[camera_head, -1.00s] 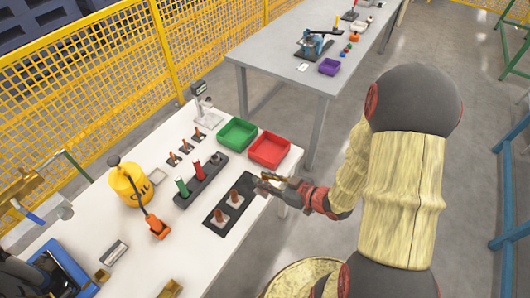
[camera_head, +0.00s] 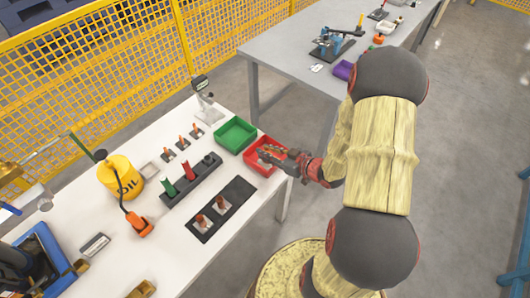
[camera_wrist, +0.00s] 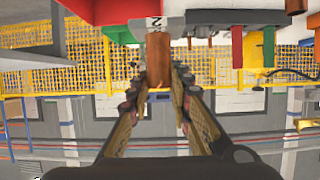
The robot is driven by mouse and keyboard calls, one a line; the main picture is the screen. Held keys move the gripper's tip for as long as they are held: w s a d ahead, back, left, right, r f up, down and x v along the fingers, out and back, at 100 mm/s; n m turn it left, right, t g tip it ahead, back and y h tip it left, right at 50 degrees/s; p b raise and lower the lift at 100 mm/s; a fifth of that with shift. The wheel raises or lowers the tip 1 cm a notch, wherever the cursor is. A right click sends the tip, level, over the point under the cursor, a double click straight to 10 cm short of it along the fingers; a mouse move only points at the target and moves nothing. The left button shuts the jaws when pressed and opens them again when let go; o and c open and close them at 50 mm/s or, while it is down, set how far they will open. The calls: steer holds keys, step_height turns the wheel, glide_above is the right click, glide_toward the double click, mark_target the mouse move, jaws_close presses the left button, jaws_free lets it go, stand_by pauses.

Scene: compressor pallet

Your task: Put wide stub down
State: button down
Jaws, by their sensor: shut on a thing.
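My gripper (camera_head: 267,154) is at the red tray (camera_head: 262,170) on the right end of the white table, with its fingers over the tray. In the wrist view my gripper (camera_wrist: 159,80) is shut on a copper-brown stub (camera_wrist: 158,58), which sits between the two fingers. A white tag marked 2 (camera_wrist: 155,22) shows at the stub's end.
A green tray (camera_head: 236,136) stands beside the red one. A black mat (camera_head: 236,192) holds two brown stubs, its far part bare. A dark rack (camera_head: 190,182) holds green and red pieces. A yellow oil can (camera_head: 121,178) stands left, and a scale (camera_head: 207,110) behind.

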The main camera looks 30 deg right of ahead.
steer(key=shift+w+d+f+b, duration=0.75)
steer(key=shift+w+f, duration=0.55)
steer(key=shift+f, duration=0.45)
steer(key=shift+w+d+f+b, duration=0.6)
steer(key=shift+w+f+b, duration=0.3)
steer(key=shift+w+f, duration=0.65)
steer(key=shift+w+d+f+b, duration=0.75)
steer(key=shift+w+f, duration=0.3)
steer(key=shift+f, duration=0.95)
steer(key=shift+f, duration=0.2)
steer(key=c, duration=1.6)
jaws_free()
steer(key=shift+c, duration=0.2)
